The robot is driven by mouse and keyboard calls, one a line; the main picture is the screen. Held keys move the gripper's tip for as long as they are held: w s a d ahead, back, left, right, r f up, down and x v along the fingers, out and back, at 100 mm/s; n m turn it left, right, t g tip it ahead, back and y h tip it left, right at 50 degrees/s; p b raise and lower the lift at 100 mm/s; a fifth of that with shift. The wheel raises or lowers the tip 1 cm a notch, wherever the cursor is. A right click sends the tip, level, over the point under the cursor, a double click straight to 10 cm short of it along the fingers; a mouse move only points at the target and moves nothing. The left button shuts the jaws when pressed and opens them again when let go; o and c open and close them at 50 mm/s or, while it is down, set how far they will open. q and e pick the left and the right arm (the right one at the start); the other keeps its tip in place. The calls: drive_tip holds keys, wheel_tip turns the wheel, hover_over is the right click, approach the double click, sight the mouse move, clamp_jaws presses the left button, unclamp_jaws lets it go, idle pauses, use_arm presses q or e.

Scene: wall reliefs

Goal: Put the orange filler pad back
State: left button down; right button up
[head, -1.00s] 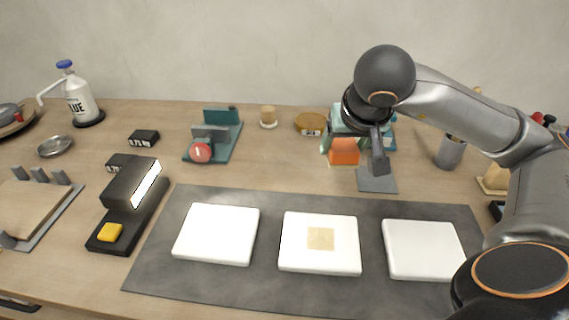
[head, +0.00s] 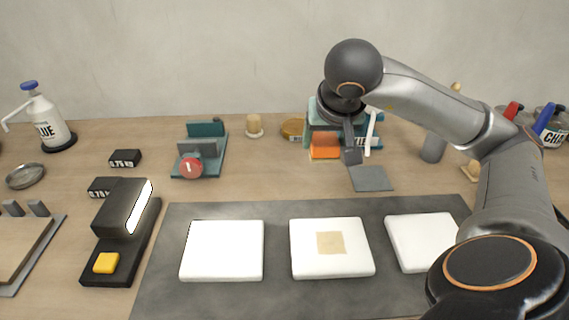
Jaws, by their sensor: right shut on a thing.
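The orange filler pad (head: 324,147) shows low at the front of a teal holder (head: 316,112) at the back of the table. My right gripper (head: 350,152) reaches down from above, right beside the pad and in front of the holder. It is shut on the pad, though only one dark finger shows clearly. The gripper and wrist hide much of the holder, so I cannot tell how far the pad sits inside it. My left gripper is not in view.
A thin grey square (head: 372,178) lies just in front of the holder. Three white tiles, the middle tile (head: 303,262) with a beige patch, lie on a dark mat (head: 230,208). A grey cylinder (head: 433,148) stands to the right, a teal stand (head: 217,150) to the left.

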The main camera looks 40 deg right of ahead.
drive_tip(key=w+f, duration=0.2)
drive_tip(key=w, duration=0.1)
drive_tip(key=w+f, duration=0.3)
drive_tip(key=w, duration=0.1)
drive_tip(key=w+d+f, duration=0.1)
drive_tip(key=w+f, duration=0.1)
drive_tip(key=w, duration=0.1)
drive_tip(key=shift+w+f, duration=0.35)
drive_tip(key=shift+f, duration=0.05)
drive_tip(key=shift+w+f, duration=0.15)
drive_tip(key=shift+f, duration=0.05)
drive_tip(key=f, duration=0.3)
drive_tip(key=shift+w+f+b, duration=0.1)
drive_tip(key=shift+w+b, duration=0.25)
drive_tip(key=shift+f, duration=0.3)
drive_tip(key=shift+f, duration=0.2)
drive_tip(key=o, duration=1.3)
